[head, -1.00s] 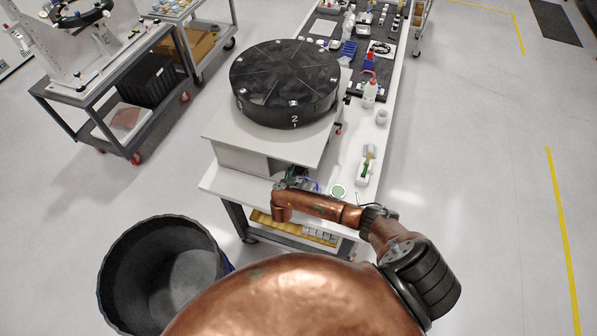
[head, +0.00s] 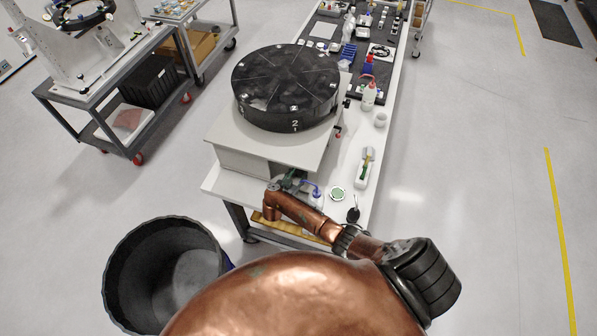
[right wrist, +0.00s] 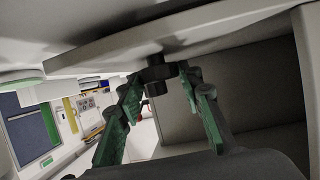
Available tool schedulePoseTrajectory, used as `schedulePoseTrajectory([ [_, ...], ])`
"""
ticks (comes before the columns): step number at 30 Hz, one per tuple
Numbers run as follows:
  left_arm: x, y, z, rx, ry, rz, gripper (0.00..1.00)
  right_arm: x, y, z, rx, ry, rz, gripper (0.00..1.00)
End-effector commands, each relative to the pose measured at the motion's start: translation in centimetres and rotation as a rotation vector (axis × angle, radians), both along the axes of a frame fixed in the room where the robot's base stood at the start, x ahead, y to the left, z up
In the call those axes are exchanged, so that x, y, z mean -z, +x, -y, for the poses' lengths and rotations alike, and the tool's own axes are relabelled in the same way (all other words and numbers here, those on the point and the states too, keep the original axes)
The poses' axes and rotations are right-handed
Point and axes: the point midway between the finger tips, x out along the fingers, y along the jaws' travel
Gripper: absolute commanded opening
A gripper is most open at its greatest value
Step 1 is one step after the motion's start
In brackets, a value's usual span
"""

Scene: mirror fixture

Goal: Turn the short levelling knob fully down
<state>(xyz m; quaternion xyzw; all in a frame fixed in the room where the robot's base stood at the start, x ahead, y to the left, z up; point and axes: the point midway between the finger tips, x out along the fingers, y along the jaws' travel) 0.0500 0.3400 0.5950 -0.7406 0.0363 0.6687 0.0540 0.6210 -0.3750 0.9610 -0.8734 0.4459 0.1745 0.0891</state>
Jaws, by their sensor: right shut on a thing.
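The mirror fixture stands on the white bench: a black round segmented disc (head: 287,82) on a pale plate (head: 245,145). In the right wrist view a short black knob (right wrist: 157,76) hangs under the plate's pale underside. My right gripper (right wrist: 160,80), with green-padded fingers, has its fingertips on both sides of this knob and is shut on it. In the head view my right gripper (head: 290,180) is small at the plate's front edge, and the knob is hidden there. My left gripper is not in view.
A small blue-topped bottle (head: 312,190), a round green dish (head: 337,194) and a white tray (head: 365,168) stand close to the right gripper. A large black bin (head: 165,270) is on the floor at left. The right floor is clear.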

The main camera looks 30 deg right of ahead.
Motion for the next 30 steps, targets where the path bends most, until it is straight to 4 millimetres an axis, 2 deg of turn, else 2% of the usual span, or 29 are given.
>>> schedulePoseTrajectory([
  [3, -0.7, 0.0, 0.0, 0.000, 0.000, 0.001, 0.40, 0.1, -0.1, -0.4, 0.065, 0.007, -0.006, 0.09],
  [8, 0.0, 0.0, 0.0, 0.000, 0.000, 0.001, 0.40, 0.3, 0.2, -0.4, 0.151, 0.005, -0.003, 0.09],
  [21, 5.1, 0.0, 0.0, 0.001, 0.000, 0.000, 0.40, 0.7, 0.6, -0.4, 0.404, 0.001, -0.002, 0.09],
  [30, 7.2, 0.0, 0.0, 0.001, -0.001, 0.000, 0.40, 0.4, 0.7, -0.2, 0.504, -0.002, -0.002, 0.09],
])
